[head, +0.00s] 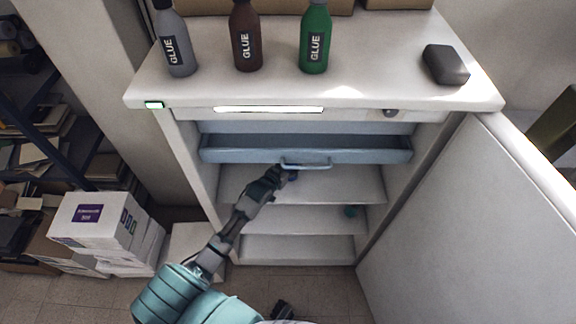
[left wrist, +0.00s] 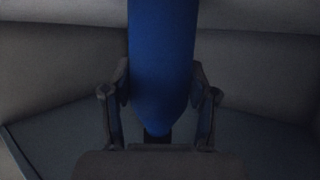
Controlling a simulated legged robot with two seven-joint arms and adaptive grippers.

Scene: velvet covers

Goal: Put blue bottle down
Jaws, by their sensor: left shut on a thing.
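The blue bottle (left wrist: 163,65) stands out in the left wrist view, between the two fingers of my left gripper (left wrist: 160,115), which is shut on it. In the head view my left gripper (head: 285,175) reaches into the open white cabinet (head: 190,150), just below the blue drawer's handle. Only a small dark blue bit shows there, and most of the bottle is hidden. I cannot tell whether the bottle touches a shelf. My right gripper is not clearly seen.
The blue drawer (head: 305,150) is pulled out above the shelf (head: 340,185). The cabinet door (head: 480,220) stands open at right. Grey (head: 176,45), brown (head: 245,40) and green (head: 315,42) glue bottles and a dark block (head: 446,65) are on top.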

